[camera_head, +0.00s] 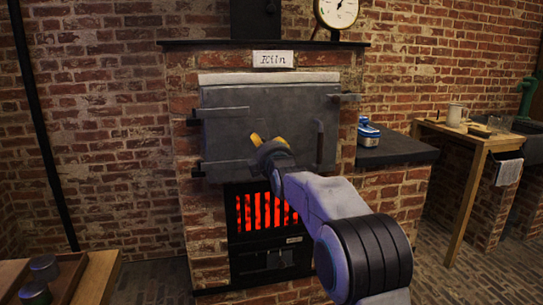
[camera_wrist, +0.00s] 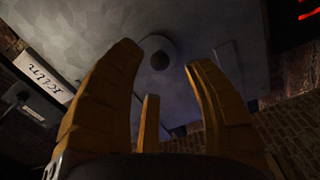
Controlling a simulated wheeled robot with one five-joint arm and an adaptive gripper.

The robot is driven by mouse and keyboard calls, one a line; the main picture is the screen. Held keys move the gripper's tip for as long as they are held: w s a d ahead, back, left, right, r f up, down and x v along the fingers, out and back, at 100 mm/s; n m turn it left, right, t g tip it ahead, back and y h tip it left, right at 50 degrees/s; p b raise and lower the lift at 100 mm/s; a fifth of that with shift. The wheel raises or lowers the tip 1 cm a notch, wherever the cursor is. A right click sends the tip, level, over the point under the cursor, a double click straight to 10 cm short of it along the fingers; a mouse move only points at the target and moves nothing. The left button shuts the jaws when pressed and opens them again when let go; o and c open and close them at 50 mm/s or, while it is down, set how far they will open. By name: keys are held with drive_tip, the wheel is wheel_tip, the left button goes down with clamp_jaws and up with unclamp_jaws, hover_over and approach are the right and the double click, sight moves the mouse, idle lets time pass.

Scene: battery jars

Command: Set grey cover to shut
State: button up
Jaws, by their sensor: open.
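The grey cover (camera_head: 228,134) is a broad metal door on the front of the brick kiln, above the glowing grate. I cannot tell whether it sits flush. A dark upright handle (camera_head: 320,143) is on its right part. My gripper (camera_head: 262,141) is in front of the cover's lower middle, hiding part of it. In the wrist view the cover (camera_wrist: 80,35) fills the upper picture. A round dark knob (camera_wrist: 157,59) shows on it between the open yellow fingers of my gripper (camera_wrist: 160,58). The fingers hold nothing; contact with the cover cannot be told.
The kiln sign (camera_head: 273,59) hangs above the cover. The grate (camera_head: 266,212) glows red below. A blue-and-silver object (camera_head: 368,130) stands on the dark side ledge (camera_head: 398,149). A wooden table (camera_head: 467,132) is at right; dark jars (camera_head: 43,267) stand at lower left.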

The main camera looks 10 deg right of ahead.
drive_tip(key=s, duration=0.7)
drive_tip(key=shift+s, duration=0.3)
drive_tip(key=s+r+m+g+p, duration=0.1)
drive_tip(key=s+m+g+p, duration=0.6)
drive_tip(key=s+p, duration=0.6)
drive_tip(key=s+r+m+g+p, duration=0.2)
drive_tip(key=s+m+g+p, duration=0.5)
drive_tip(key=s, duration=2.2)
drive_tip(key=m+p, duration=0.1)
drive_tip(key=p, duration=0.6)
drive_tip(key=shift+s+a+g, duration=0.3)
drive_tip(key=shift+s+a, duration=0.1)
